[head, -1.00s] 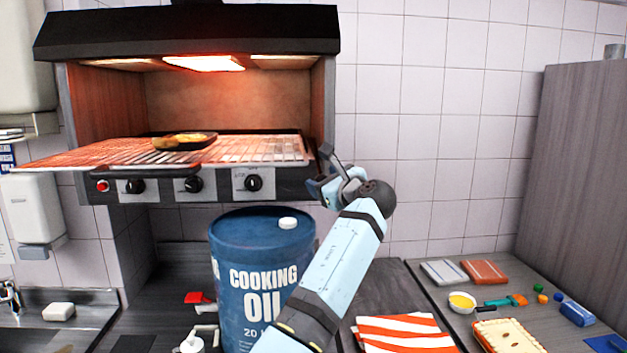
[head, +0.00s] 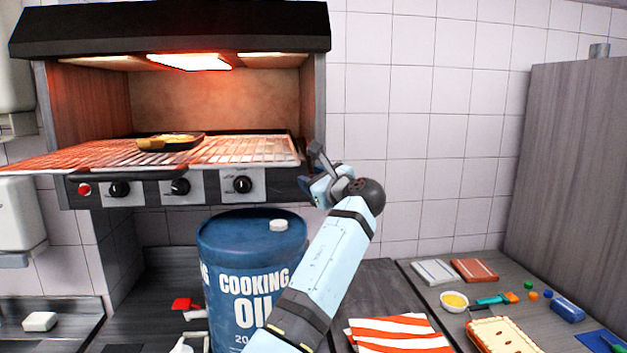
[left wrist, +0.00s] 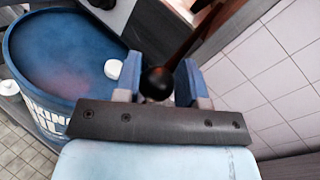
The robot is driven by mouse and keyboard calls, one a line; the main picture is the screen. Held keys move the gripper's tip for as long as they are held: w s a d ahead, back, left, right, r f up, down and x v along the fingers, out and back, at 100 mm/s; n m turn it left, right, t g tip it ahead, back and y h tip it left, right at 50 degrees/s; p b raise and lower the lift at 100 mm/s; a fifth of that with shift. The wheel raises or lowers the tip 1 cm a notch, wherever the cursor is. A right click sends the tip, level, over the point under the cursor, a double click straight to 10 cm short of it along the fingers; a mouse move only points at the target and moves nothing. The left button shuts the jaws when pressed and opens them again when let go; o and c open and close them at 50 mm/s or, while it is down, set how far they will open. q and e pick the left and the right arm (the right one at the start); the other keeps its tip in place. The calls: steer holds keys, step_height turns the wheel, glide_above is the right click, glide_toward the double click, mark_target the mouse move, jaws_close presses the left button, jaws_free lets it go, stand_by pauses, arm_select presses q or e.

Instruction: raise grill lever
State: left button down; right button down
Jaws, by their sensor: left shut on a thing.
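The grill (head: 222,187) hangs on the wall at the left of the head view, with a glowing heater under its dark hood and a wire rack (head: 250,150) below. My left gripper (head: 319,187) is at the right end of the grill's front panel. In the left wrist view the grill lever is a dark reddish rod ending in a black ball knob (left wrist: 157,83). The knob sits between the two blue fingers of my left gripper (left wrist: 163,80), which are shut on it. In the head view the gripper hides the lever. My right gripper is not in view.
A blue cooking oil drum (head: 250,245) stands below the grill, close to my left forearm. A dark pan with food (head: 170,143) rests on the rack. A striped cloth (head: 400,335), a yellow-filled bowl (head: 455,301) and a pie (head: 500,335) lie on the counter at right.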

arm_select(q)
steer(key=r+p, duration=0.1)
steer(key=r, duration=0.1)
steer(key=r+p, duration=0.1)
steer(key=shift+s+r+p, duration=0.25)
steer(key=shift+s+p, duration=0.05)
steer(key=shift+s+r, duration=0.1)
steer(key=c, duration=1)
jaws_free()
steer(key=shift+c, duration=0.2)
steer(key=o, duration=0.3)
steer(key=shift+f, duration=0.25)
steer(key=shift+w+f, duration=0.15)
steer(key=shift+w, duration=0.15)
steer(key=shift+s, duration=0.15)
